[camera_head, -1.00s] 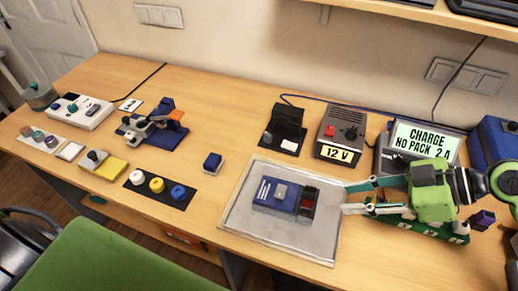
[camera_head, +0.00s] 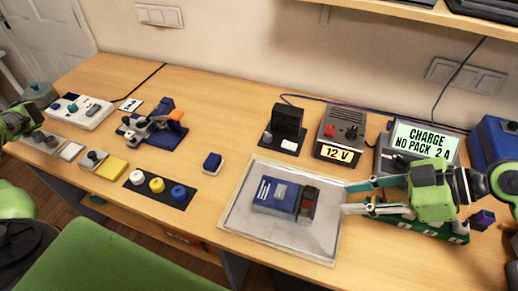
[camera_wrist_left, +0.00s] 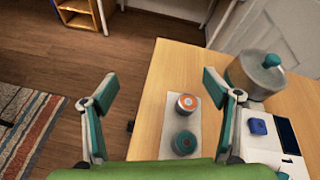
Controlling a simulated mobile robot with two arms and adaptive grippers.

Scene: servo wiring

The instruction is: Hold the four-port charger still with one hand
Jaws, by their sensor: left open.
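A grey charger (camera_head: 388,155) with a lit screen reading "CHARGE NO PACK" stands at the back right. A green strip (camera_head: 455,235) with white marks shows in front of it, partly hidden by my right gripper; I cannot tell whether it is part of the charger or count its ports. My right gripper (camera_head: 346,198) is open, its fingers pointing left toward a blue pack (camera_head: 276,195) on a grey tray (camera_head: 236,222), apart from it. My left gripper (camera_wrist_left: 160,92) is open and empty, above the left table end. Its arm shows at the head view's left edge.
Round caps (camera_wrist_left: 187,104) on a pale strip lie below my left gripper, near a lidded pot (camera_wrist_left: 258,75). A 12 V supply (camera_head: 340,130), a black stand (camera_head: 287,122) and a blue-orange fixture (camera_head: 165,118) stand along the table. A green chair (camera_head: 120,255) is in front.

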